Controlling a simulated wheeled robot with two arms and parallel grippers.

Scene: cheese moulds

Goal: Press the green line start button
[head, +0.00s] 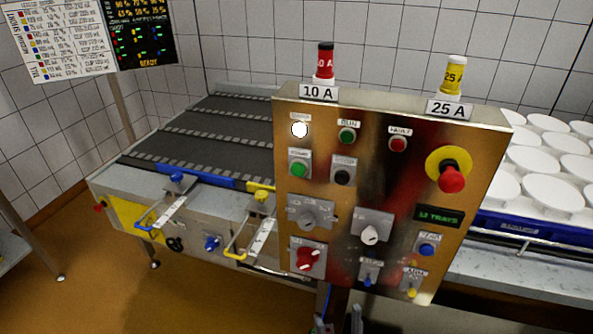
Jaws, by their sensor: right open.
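The green start button (299,170) sits on the upper left of the steel control panel (320,260), under a small label too blurred to read. It stands beside a black button (343,177). A round green lamp (347,135), labelled RUN, is above and to the right of it. My right gripper (338,322) shows only as dark fingertips at the bottom edge, open, below the panel and well apart from the green button. The rest of that gripper is out of frame. My left gripper is not in view.
A red emergency stop (451,179) on yellow, a red switch (307,259) and other knobs share the panel. A white lamp (299,130) looks lit. A dark conveyor (220,130) lies behind left; white moulds (552,191) stand at right. Floor at front left is clear.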

